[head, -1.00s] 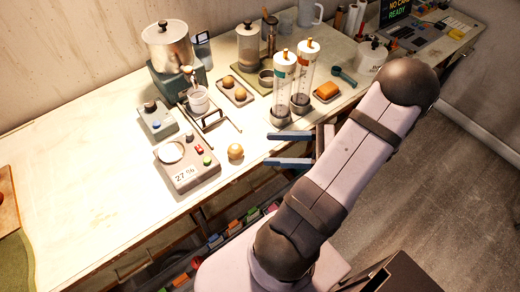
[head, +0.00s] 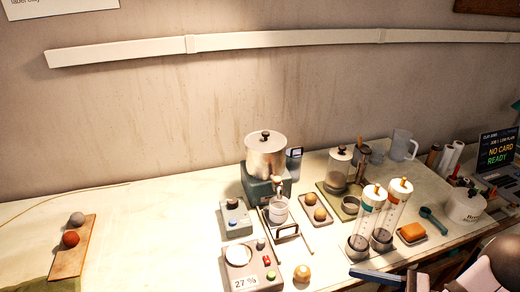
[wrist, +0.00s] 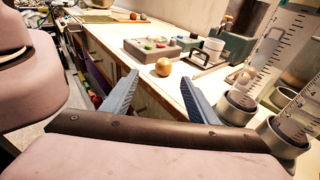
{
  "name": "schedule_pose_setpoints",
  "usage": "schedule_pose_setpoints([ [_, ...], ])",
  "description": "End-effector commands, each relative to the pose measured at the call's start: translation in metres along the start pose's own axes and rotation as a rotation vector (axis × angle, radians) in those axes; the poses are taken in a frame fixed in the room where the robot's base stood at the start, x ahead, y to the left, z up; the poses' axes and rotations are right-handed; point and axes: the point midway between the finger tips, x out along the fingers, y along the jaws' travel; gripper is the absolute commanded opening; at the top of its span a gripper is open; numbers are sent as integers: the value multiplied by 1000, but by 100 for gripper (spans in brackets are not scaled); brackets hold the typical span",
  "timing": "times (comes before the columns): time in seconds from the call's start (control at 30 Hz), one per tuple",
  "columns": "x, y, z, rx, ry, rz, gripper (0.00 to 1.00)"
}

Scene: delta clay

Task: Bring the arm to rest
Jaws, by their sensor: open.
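My gripper shows in the wrist view (wrist: 165,98) with its two blue-grey fingers spread apart and nothing between them. It hangs near the front edge of the bench. In the head view only one blue finger (head: 376,278) and part of my pale arm show at the bottom right. A tan ball (head: 302,273) lies on the bench to the left of the finger, and it also appears beyond the fingers in the wrist view (wrist: 163,67). Two clear cylinders with white tops, one with a teal band (head: 368,222), stand close to the gripper.
A scale reading 27 % (head: 252,268) sits left of the ball. The bench's left part (head: 150,215) is mostly clear.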

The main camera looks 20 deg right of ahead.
Motion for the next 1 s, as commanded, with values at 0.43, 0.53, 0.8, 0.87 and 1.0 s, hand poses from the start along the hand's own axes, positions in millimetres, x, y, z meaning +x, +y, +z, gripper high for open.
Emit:
schedule_pose_setpoints([
  [0.43,78,72,63,-405,420,660,54],
  [0.53,84,88,75,-570,513,830,54],
  [0.8,93,107,116,-1117,679,1238,54],
  [0.87,96,107,127,-1248,696,1310,54],
  [1.0,107,106,150,-1525,706,1436,54],
])
